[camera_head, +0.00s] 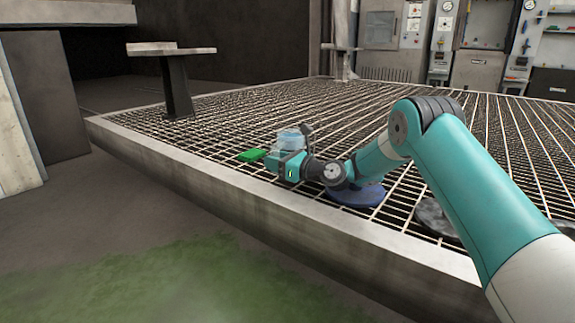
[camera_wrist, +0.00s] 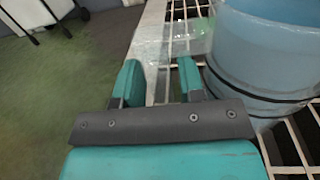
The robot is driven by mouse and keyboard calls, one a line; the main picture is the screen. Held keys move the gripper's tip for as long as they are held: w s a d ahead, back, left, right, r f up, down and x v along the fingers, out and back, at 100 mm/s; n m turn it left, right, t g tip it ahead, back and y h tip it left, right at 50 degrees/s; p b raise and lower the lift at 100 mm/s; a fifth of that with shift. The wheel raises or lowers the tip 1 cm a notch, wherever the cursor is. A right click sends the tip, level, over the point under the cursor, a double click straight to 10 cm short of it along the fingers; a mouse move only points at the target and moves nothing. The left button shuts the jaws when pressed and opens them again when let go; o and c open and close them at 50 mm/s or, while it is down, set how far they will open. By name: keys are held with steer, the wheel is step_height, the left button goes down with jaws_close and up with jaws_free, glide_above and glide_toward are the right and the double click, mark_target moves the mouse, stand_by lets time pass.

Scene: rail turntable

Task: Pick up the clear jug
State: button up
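My gripper (camera_wrist: 159,70) is open, with a gap between its two teal fingers and nothing held in it. A clear, see-through object (camera_wrist: 172,42), which may be the clear jug, is on the grating just beyond the fingertips in the wrist view; its outline is hard to make out. A translucent pale blue container (camera_wrist: 268,50) with dark bands stands close to the right of the fingers. In the head view my gripper (camera_head: 287,163) is low over the grating's near edge, in front of the pale blue container (camera_head: 290,140). I cannot make out the clear object there.
A green object (camera_head: 251,155) lies left of my gripper. A blue round object (camera_head: 355,193) lies under my arm, and a grey lump (camera_head: 435,216) is farther right. A pale raised rim (camera_head: 200,170) edges the grating (camera_head: 330,110). A post with a flat top (camera_head: 175,80) stands at the left.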

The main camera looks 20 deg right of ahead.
steer(key=shift+w, duration=0.1)
steer(key=shift+c, duration=0.2)
jaws_close()
steer(key=shift+r, duration=0.15)
step_height(320, 180, up, 69)
steer(key=p, duration=6.2)
steer(key=shift+a, duration=0.1)
